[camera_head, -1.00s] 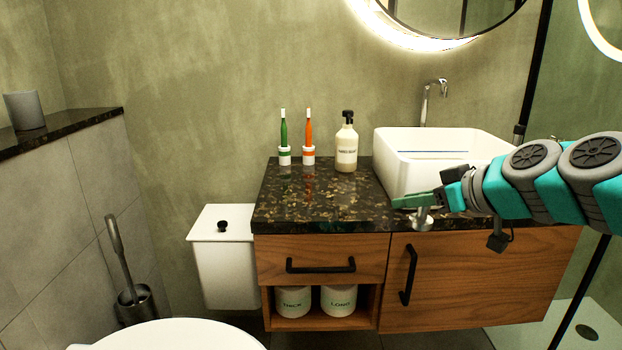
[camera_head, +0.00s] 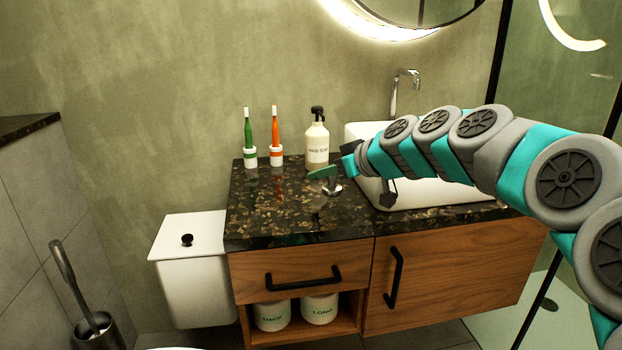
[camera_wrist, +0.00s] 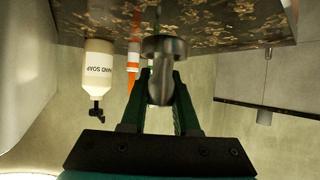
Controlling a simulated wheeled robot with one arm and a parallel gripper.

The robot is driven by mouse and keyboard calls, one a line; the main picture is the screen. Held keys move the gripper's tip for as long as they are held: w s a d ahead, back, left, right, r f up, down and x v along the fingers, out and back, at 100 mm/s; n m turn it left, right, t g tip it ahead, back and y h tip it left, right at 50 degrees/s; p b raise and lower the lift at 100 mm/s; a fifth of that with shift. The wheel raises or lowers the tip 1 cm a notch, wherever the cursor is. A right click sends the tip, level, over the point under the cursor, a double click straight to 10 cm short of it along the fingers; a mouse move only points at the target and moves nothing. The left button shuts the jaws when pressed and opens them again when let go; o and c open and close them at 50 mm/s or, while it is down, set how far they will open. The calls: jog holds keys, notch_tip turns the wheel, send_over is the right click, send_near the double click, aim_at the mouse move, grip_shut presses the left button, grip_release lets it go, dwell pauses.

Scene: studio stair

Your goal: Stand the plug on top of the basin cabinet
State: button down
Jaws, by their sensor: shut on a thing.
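The metallic plug (camera_head: 332,189), a short stem with a wider round base, is held by my gripper (camera_head: 324,173) over the front middle of the basin cabinet's dark speckled top (camera_head: 290,215). It looks upright, base down. In the wrist view, which is upside down, the plug (camera_wrist: 161,82) sits between the two green fingers of my gripper (camera_wrist: 160,80), shut on its stem. Its base (camera_wrist: 165,46) is at or very near the cabinet top (camera_wrist: 215,20); I cannot tell whether they touch.
The white basin (camera_head: 430,190) is right of the plug, beneath my arm. The top's front left is clear. A white bin (camera_head: 190,270) stands left of the cabinet.

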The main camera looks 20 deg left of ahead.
aim_at(312, 198)
jog(key=w+a, duration=0.2)
jog(key=shift+w+a+f, duration=0.1)
jog(key=shift+a+f, duration=0.05)
jog(key=shift+a, duration=0.2)
jog(key=shift+w+a+f+p, duration=0.2)
jog(key=shift+w+a+p, duration=0.15)
jog(key=shift+a, duration=0.25)
notch_tip(312, 198, down, 3)
jog(key=shift+d+f, duration=0.1)
jog(key=shift+f, duration=0.1)
jog(key=shift+f, duration=0.2)
jog(key=c, duration=0.7)
grip_release()
jog(key=shift+o, duration=0.2)
jog(key=shift+r, duration=0.15)
jog(key=shift+r+p, duration=0.25)
jog(key=shift+p, duration=0.1)
jog(key=b+v, duration=0.1)
jog(key=v, duration=1.1)
jog(key=shift+f+b, duration=0.15)
jog(key=shift+b, duration=0.2)
